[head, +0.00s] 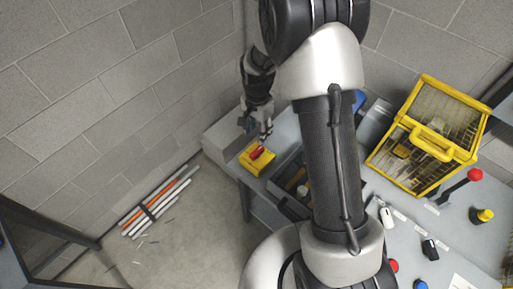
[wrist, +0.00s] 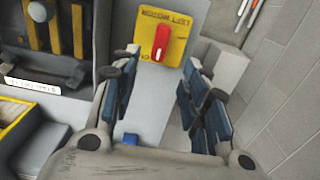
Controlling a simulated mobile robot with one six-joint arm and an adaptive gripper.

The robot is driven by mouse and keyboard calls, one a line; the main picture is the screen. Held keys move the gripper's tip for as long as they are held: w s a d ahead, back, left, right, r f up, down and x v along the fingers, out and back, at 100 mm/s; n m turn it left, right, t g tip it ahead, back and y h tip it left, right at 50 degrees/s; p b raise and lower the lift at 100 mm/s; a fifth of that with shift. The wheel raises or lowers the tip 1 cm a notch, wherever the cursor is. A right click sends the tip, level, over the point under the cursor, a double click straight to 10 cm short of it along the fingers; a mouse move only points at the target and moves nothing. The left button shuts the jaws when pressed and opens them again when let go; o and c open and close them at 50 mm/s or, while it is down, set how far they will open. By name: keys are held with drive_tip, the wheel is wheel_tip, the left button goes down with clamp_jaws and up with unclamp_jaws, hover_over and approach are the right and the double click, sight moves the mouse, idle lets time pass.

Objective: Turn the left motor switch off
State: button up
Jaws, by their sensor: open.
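The left motor switch is a yellow plate (wrist: 164,33) with a red rotary handle (wrist: 161,41). In the wrist view it is at the top middle, its lettering upside down, and the handle lies roughly along the picture's vertical. In the head view the yellow plate (head: 247,164) and red handle (head: 257,152) show at the left end of the grey bench. My gripper (wrist: 187,105) is open and empty, its blue-padded fingers apart on either side below the handle in the wrist view. In the head view my gripper (head: 256,130) is just above the switch, apart from the handle as far as I can see.
A yellow-framed cage (head: 428,137) stands on the bench at the right. A red-knobbed lever (head: 460,186) and several knobs are in front of it. A grey tray (head: 290,180) lies right of the switch, partly behind my arm. Block walls stand close behind; pipes (head: 157,203) lie on the floor.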

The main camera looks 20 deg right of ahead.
sight(257, 151)
wheel_tip(257, 151, down, 12)
drive_tip(key=shift+w+f+b, duration=0.1)
drive_tip(key=shift+b, duration=0.85)
clamp_jaws()
